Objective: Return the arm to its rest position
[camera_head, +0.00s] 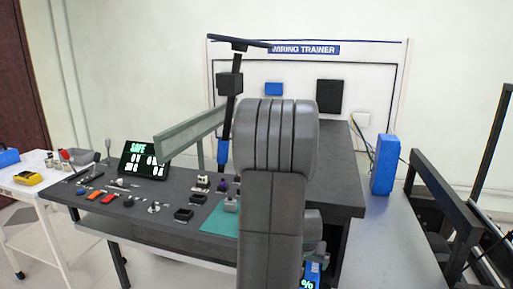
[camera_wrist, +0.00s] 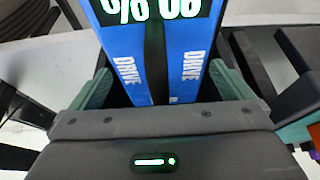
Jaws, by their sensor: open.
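My arm (camera_head: 275,150) stands folded in the middle of the head view, its grey links hiding part of the bench. My gripper (camera_wrist: 160,75) shows in the wrist view with its two green fingers wide apart, at left and right. A blue unit lettered DRIVE (camera_wrist: 125,65), with green figures on a dark display, fills the view between and beyond the fingers. The fingers are not closed on it; I cannot tell how far away it is. In the head view the gripper is mostly hidden behind the arm, low right of centre.
A dark bench (camera_head: 335,190) carries a status screen (camera_head: 144,160), small parts and a green mat (camera_head: 219,222). A WIRING TRAINER board (camera_head: 304,50) stands behind it. A white side table (camera_head: 28,180) is at left. A blue box (camera_head: 385,165) and black frame (camera_head: 445,195) are at right.

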